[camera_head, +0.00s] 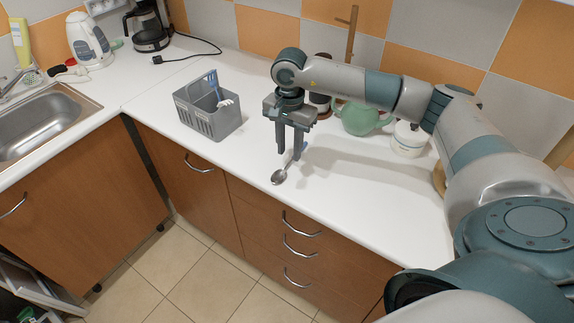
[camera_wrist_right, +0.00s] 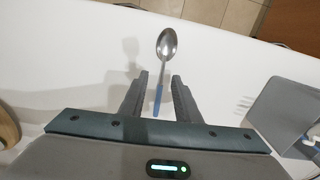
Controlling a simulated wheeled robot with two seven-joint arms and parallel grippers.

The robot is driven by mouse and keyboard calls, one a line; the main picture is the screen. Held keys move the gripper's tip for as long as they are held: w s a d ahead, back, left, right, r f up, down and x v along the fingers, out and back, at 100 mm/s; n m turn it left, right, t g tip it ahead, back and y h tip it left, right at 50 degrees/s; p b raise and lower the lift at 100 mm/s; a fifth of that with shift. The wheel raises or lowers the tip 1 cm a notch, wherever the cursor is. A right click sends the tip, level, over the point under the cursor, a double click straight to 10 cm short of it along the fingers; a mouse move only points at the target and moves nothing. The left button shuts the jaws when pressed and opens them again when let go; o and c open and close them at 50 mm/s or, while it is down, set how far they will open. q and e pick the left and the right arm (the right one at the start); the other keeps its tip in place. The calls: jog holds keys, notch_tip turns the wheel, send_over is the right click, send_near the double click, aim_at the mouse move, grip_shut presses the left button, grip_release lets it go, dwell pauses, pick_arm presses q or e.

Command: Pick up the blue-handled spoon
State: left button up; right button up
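The blue-handled spoon (camera_head: 280,175) lies on the white counter, its metal bowl toward the front edge. In the head view its blue handle is partly hidden behind my right gripper (camera_head: 292,155). In the right wrist view the spoon (camera_wrist_right: 166,48) lies with its bowl beyond the fingertips and its blue handle between the two fingers. My right gripper (camera_wrist_right: 160,80) is open, pointing down over the handle, with space on both sides of it. My left gripper is not in view.
A grey cutlery basket (camera_head: 209,108) with a fork and blue-handled utensil stands left of the gripper. A green teapot (camera_head: 362,118) and a white jar (camera_head: 408,138) stand behind right. A sink (camera_head: 42,122) is far left. The counter around the spoon is clear.

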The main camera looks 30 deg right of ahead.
aim_at(287, 165)
jog(key=shift+w+a+f+p, duration=0.1)
jog(key=shift+a+f+p, duration=0.05)
jog(key=shift+f+p, duration=0.55)
notch_tip(287, 165, down, 2)
jog(key=shift+w+a+p, duration=0.1)
jog(key=shift+p, duration=0.45)
jog(key=shift+f, duration=0.65)
grip_shut()
